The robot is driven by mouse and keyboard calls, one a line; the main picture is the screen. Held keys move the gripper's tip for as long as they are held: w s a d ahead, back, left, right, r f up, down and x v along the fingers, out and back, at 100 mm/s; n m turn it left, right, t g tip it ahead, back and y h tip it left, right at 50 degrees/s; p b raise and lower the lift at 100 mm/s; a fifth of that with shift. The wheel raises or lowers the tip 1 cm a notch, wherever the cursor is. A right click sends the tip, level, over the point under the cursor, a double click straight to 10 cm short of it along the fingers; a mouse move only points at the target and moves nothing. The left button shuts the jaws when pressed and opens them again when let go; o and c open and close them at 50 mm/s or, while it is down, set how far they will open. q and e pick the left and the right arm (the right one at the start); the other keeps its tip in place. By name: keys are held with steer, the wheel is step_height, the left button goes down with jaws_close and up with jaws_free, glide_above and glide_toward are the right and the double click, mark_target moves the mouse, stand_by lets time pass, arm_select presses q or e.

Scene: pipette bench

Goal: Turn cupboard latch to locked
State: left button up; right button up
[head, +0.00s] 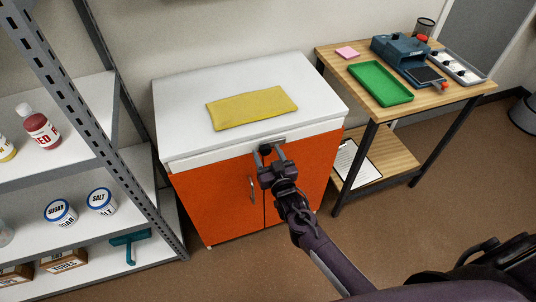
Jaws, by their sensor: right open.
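An orange two-door cupboard (215,200) with a white top stands in the middle of the head view. A metal handle (252,190) shows on its left door. The latch is at the top middle of the doors, where a pale plate (277,141) shows just behind my gripper; the rest of it is largely hidden, so I cannot tell how it is turned. My right gripper (266,152) is open in front of the upper door edge, at the latch. I cannot tell whether its fingers touch it. My left gripper is not in view.
A folded yellow cloth (252,107) lies on the cupboard top. A grey shelf rack (130,195) with bottles and tubs stands close on the left. A wooden table (345,73) with a green tray (381,83) and blue device stands at right. Floor in front is clear.

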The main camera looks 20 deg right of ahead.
steer(key=shift+c, duration=0.4)
steer(key=c, duration=1)
jaws_close()
